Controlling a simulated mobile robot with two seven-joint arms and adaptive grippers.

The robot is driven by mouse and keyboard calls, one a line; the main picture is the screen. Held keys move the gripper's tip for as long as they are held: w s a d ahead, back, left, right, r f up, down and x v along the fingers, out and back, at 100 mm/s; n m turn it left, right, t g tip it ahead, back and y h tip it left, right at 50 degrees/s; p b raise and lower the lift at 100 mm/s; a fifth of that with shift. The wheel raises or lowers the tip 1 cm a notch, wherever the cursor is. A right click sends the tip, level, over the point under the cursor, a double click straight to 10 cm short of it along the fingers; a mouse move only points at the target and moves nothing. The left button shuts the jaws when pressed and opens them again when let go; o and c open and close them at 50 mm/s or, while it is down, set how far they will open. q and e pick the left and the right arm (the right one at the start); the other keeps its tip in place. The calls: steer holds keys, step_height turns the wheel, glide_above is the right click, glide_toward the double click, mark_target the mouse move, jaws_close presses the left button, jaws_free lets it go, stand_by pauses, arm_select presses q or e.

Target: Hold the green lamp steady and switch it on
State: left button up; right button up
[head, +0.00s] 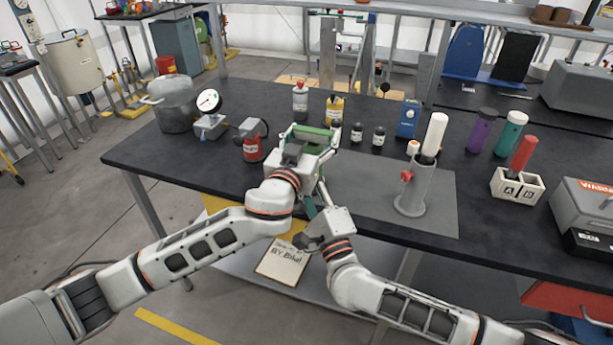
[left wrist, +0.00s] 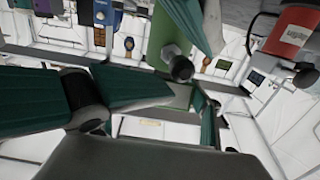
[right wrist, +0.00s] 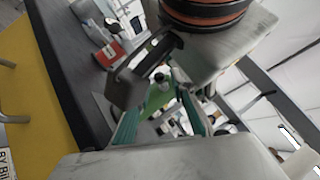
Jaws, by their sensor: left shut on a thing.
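The green lamp (head: 313,149) is at the table's front edge in the head view, mostly hidden by my left gripper (head: 316,140). My left gripper is shut on it. In the left wrist view the lamp's light green body (left wrist: 158,32) shows at the top, with a dark round knob (left wrist: 180,68) on it. My right gripper (head: 309,207) is lower and nearer, by the table edge. In the right wrist view its teal fingers are open, and the lamp's green body (right wrist: 158,98) shows beyond and between them. I cannot tell whether they touch it.
A grey mat (head: 440,195) with a grey stand (head: 413,190) lies to the right. The front-left tabletop is clear.

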jaws_close()
steer(key=shift+d, duration=0.1)
steer(key=shift+d+r+n+g+y, duration=0.1)
steer(key=shift+d+n+g+y, duration=0.2)
steer(key=shift+n+g+y, duration=0.6)
steer(key=shift+d+f+n+g+y, duration=0.1)
steer(key=shift+d+n+g+y, duration=0.3)
steer(key=shift+y, duration=0.9)
steer(key=shift+d+r+n+g+y, duration=0.1)
steer(key=shift+d+n+g+y, duration=0.05)
steer(key=shift+n+g+y, duration=0.8)
steer(key=shift+y, duration=0.35)
steer(key=shift+o, duration=1.8)
jaws_free()
